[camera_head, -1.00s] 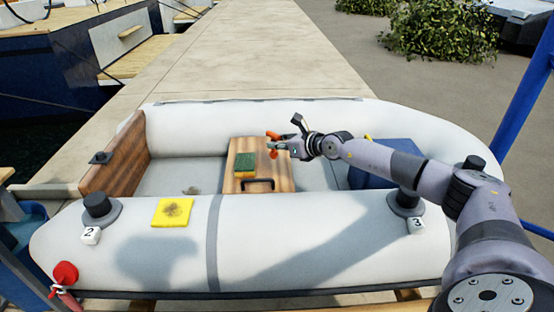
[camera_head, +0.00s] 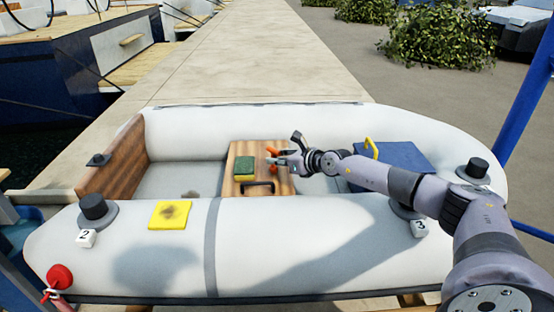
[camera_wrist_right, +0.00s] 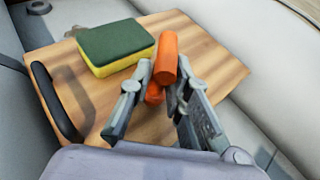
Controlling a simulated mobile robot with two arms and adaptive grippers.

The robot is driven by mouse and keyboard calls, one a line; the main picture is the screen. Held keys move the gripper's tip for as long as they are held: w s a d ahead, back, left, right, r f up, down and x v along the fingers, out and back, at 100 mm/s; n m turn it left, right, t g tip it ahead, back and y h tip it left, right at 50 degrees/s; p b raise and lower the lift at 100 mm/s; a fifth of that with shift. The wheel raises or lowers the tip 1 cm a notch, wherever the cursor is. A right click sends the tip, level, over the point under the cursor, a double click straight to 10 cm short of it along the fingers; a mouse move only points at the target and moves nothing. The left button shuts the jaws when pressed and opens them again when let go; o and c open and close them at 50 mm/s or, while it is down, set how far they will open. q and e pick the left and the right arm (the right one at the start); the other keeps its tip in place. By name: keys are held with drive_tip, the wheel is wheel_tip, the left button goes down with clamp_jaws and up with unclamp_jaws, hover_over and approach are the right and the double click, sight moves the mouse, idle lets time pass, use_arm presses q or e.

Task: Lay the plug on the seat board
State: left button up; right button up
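The orange plug (camera_wrist_right: 164,60) is between the fingertips of my right gripper (camera_wrist_right: 160,84) in the right wrist view. The fingers close in on it from both sides. In the head view my right gripper (camera_head: 284,161) is over the right part of the wooden seat board (camera_head: 244,190), low above it. The board also shows under the plug in the wrist view (camera_wrist_right: 208,62). I cannot tell whether the plug touches the board. Part of the plug is hidden by the fingers. My left gripper is out of view.
A green and yellow sponge (camera_head: 244,168) lies on the board, left of the plug. The board has a black handle (camera_head: 258,186). A blue box (camera_head: 405,157) with a yellow handle stands to the right.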

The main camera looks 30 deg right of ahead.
drive_tip(key=o, duration=0.3)
drive_tip(key=shift+r, duration=0.1)
